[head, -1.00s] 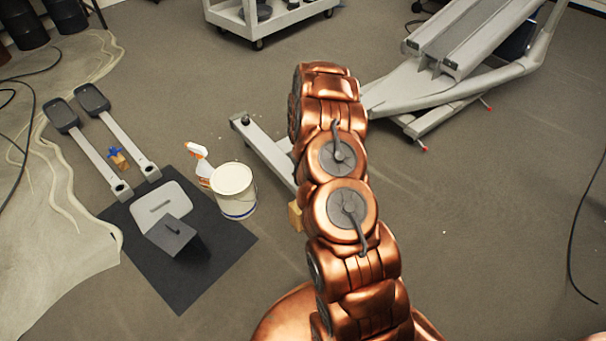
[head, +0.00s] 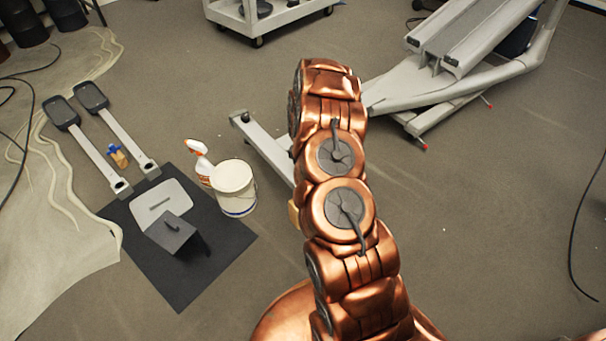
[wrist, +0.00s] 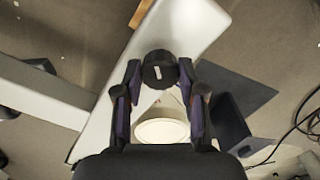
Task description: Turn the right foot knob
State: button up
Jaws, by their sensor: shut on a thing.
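The foot knob (wrist: 159,68) is a round black knob with a short white mark on its face, seen in the wrist view at the end of a pale frame bar (wrist: 150,45). My gripper (wrist: 159,72) is shut on this knob, one finger on each side. In the head view my arm hides both the gripper and the knob. The grey elliptical frame (head: 440,90) stands at the upper right there, with a cross bar (head: 262,143) reaching left of my arm.
A white bucket (head: 233,189), a spray bottle (head: 199,160) and a dark mat (head: 180,285) with a grey box (head: 170,233) lie left of my arm. Two pedal arms (head: 98,150) are farther left. A white cart (head: 265,20) stands behind. Floor at right is mostly clear.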

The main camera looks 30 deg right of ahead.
jog(key=shift+n, duration=0.4)
jog(key=o, duration=1.1)
jog(key=shift+o, duration=0.2)
jog(key=shift+r, duration=0.15)
notch_tip(320, 180, up, 12)
dwell(0.5)
